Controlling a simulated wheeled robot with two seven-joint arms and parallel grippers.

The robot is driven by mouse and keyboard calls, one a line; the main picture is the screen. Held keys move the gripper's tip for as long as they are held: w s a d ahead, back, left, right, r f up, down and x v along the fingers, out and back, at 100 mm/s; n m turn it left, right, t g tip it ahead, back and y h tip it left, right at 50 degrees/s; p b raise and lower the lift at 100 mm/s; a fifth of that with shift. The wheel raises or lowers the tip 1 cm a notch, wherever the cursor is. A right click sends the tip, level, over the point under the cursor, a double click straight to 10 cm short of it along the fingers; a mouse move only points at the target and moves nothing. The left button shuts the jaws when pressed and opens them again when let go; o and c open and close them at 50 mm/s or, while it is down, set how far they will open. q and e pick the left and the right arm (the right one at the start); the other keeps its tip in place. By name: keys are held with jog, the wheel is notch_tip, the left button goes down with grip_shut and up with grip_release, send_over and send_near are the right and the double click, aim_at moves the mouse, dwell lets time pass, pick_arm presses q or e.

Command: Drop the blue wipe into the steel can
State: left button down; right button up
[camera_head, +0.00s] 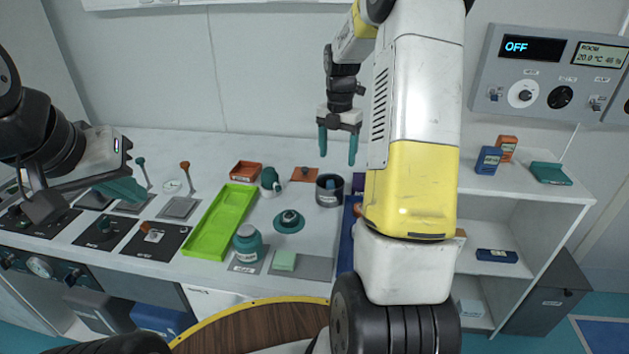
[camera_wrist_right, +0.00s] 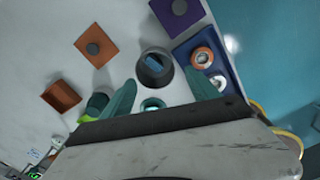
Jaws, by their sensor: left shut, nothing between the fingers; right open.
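The steel can (camera_head: 329,198) is dark and round and stands on the table right of centre; it also shows in the right wrist view (camera_wrist_right: 147,79). The blue wipe (camera_wrist_right: 155,61) lies inside the can, below its rim, and a bit of it (camera_head: 330,184) shows at the mouth in the head view. My right gripper (camera_head: 338,147) is open and empty above the can, fingers pointing down, apart from it. In the right wrist view its teal fingers (camera_wrist_right: 156,100) stand either side of the can. My left gripper (camera_head: 134,191) is shut and empty over the table's left side.
An orange box (camera_head: 245,171), an orange plate with a knob (camera_head: 304,174) and a teal saucer (camera_head: 289,222) are near the can. A lime tray (camera_head: 213,235) and a teal jar (camera_head: 247,245) stand further left. A blue tray (camera_wrist_right: 228,78) lies right of the can.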

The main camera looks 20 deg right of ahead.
notch_tip(320, 180, up, 6)
jog(key=shift+r, duration=0.15)
jog(key=s+a+r+m+t, duration=0.2)
jog(key=s+a+r+m, duration=0.3)
jog(key=s+m, duration=0.2)
jog(key=s+a+r+m+t, duration=0.2)
jog(key=s+a+r+m, duration=0.25)
jog(key=s+m, duration=0.25)
jog(key=s+a+f+m+t+y, duration=0.1)
jog(key=s+a+m, duration=0.3)
jog(key=s+m, duration=0.7)
jog(key=shift+s+a+m+t+y, duration=0.3)
jog(key=shift+s+m+t+y, duration=0.1)
jog(key=shift+t+y, duration=0.2)
